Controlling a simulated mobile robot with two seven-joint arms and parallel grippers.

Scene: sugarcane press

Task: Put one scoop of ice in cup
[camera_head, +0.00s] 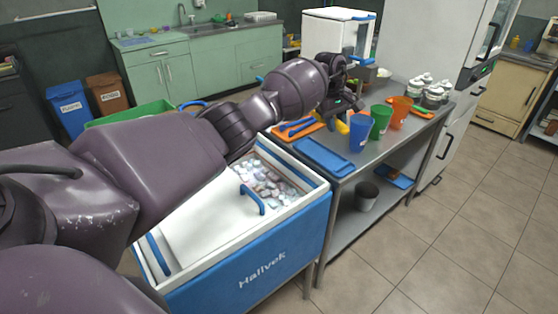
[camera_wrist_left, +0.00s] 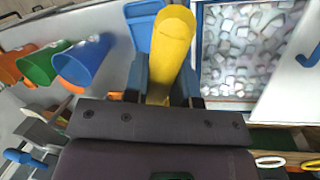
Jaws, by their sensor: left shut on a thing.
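My left gripper (camera_head: 345,100) is over the steel table, behind the cups. A little of the yellow scoop (camera_head: 342,128) shows below the gripper in the head view. A blue cup (camera_head: 360,133), a green cup (camera_head: 380,120) and an orange cup (camera_head: 401,112) stand upright in a row on the table. Ice (camera_head: 268,183) lies in the open part of the blue and white chest (camera_head: 255,255). The ice (camera_wrist_left: 245,50) is right of the scoop in the wrist view. My right gripper is not in view.
The white lid (camera_head: 215,222) with a blue handle covers the chest's near left part. A blue tray (camera_head: 322,157) lies on the table beside the chest, with an orange board (camera_head: 297,130) behind. Several jars (camera_head: 428,92) stand at the table's right end.

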